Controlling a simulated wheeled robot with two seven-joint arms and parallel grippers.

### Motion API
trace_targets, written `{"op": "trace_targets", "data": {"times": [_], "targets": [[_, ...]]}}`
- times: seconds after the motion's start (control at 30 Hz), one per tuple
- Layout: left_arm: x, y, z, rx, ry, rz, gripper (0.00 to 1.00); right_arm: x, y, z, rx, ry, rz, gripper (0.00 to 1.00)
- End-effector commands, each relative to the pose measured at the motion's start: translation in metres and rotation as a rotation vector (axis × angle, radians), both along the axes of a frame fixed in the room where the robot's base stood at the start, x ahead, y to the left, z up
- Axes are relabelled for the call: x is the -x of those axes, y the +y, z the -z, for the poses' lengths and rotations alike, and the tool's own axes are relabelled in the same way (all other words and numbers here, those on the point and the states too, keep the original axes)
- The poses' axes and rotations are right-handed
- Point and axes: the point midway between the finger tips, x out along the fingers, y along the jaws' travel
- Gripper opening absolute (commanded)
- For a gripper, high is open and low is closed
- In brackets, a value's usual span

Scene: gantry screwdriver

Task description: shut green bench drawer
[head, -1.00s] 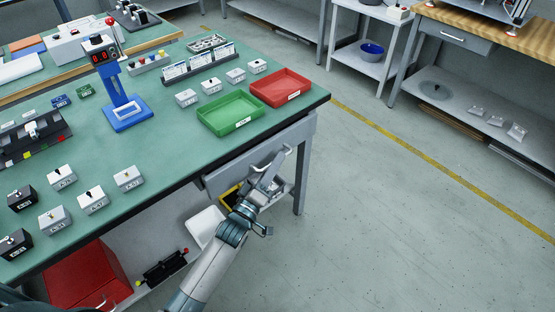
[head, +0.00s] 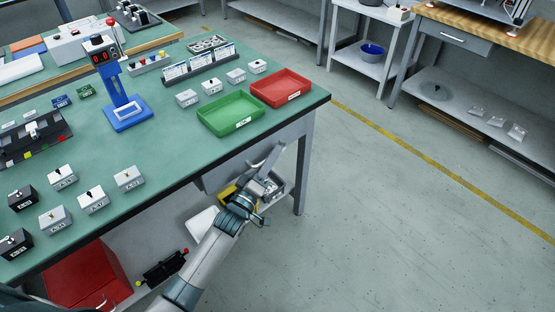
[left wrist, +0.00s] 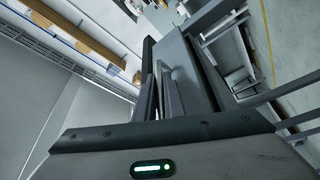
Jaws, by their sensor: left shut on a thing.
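The green-topped bench (head: 168,128) fills the left and middle of the head view. Its grey drawer (head: 222,178) sits under the front edge, near the right corner. The drawer front shows close under the bench edge, partly covered by my arm; any small remaining gap cannot be judged. My left gripper (head: 272,163) is at the drawer front, shut on its handle. In the left wrist view the fingers (left wrist: 160,88) are close together at a grey bar and panel; the grip is seen edge-on. My right gripper is not in view.
A green tray (head: 231,114) and a red tray (head: 281,88) stand on the bench top above the drawer. A yellow bin, a white bin and a red box (head: 88,276) are on the lower shelf. The floor to the right is clear.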

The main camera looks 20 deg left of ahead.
Motion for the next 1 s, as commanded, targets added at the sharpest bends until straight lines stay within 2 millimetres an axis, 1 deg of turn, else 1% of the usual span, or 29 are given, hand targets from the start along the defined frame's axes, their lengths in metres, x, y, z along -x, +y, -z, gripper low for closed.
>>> {"op": "trace_targets", "data": {"times": [0.03,0.13,0.4,0.43,0.47,0.8,1.0], "targets": [[-0.006,0.009,0.000,-0.003,-0.001,-0.001,0.00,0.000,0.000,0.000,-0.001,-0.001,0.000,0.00],[-0.011,0.017,0.000,-0.001,0.001,-0.002,0.00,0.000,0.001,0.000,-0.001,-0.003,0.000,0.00],[-0.013,0.020,-0.001,0.001,0.000,-0.006,0.00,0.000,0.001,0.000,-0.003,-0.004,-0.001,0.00],[-0.013,0.021,-0.001,0.001,0.000,-0.006,0.14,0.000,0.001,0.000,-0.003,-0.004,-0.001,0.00],[-0.013,0.021,-0.001,0.001,0.000,-0.006,0.17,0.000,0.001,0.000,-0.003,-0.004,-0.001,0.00],[-0.012,0.020,-0.001,0.000,0.000,-0.006,0.17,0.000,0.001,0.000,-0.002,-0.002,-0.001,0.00],[-0.001,0.023,0.003,-0.001,0.003,-0.005,0.17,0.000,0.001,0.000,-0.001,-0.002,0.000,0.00]]}}
